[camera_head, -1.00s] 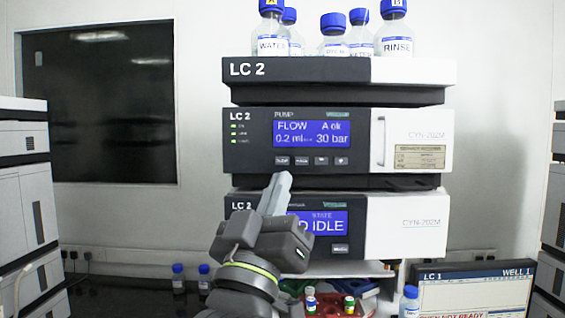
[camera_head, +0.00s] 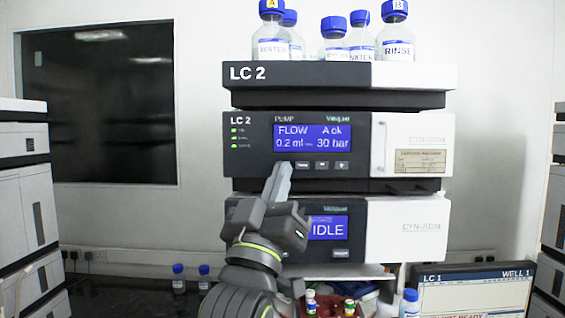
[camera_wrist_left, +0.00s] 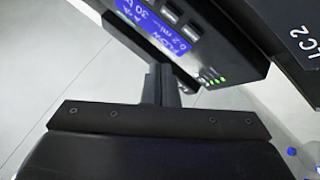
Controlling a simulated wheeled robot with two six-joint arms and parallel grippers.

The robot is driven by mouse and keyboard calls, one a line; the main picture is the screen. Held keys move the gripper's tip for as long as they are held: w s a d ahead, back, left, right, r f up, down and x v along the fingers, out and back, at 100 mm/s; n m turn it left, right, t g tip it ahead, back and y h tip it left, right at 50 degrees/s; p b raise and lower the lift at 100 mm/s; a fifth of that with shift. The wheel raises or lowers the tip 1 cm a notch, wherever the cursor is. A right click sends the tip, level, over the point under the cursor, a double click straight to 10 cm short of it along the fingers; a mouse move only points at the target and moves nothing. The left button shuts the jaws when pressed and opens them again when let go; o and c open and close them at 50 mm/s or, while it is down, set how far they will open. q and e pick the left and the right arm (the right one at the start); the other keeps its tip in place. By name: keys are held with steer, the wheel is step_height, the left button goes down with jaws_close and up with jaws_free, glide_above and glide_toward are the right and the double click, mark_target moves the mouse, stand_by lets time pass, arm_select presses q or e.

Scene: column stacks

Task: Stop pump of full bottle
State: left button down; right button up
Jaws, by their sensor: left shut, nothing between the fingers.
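The LC 2 pump module (camera_head: 250,130) is in the middle of the stack, its blue display (camera_head: 312,137) reading FLOW, A ok, 0.2 ml, 30 bar. A row of small buttons (camera_head: 322,165) lies under the display. My left gripper (camera_head: 283,166) is shut and empty, its tips in front of the leftmost button and hiding it. I cannot tell if they touch. In the left wrist view the fingers (camera_wrist_left: 161,78) are together near the panel's edge, with the display (camera_wrist_left: 168,30) beyond. Bottle A (camera_head: 270,40), labelled WATER, and bottle B (camera_head: 395,40), labelled RINSE, stand on top. My right gripper is out of view.
A lower module (camera_head: 410,225) showing IDLE sits under the pump, partly behind my left gripper. Vials (camera_head: 349,307) and a small bottle (camera_head: 409,303) stand below. The LC 1 monitor (camera_head: 475,292) is at lower right. Other instrument stacks (camera_head: 25,205) flank both sides.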

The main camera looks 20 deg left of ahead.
arm_select(q)
steer(key=shift+w+a+p, duration=0.25)
steer(key=shift+w, duration=0.65)
steer(key=shift+w+a+p, duration=0.25)
steer(key=shift+w, duration=0.6)
steer(key=shift+w, duration=0.1)
stand_by(0.6)
steer(key=shift+w+a+p, duration=0.15)
steer(key=shift+w+p, duration=0.15)
steer(key=shift+w, duration=0.35)
stand_by(0.7)
stand_by(0.4)
steer(key=shift+s+d, duration=0.2)
steer(key=shift+s, duration=0.55)
steer(key=shift+s, duration=0.1)
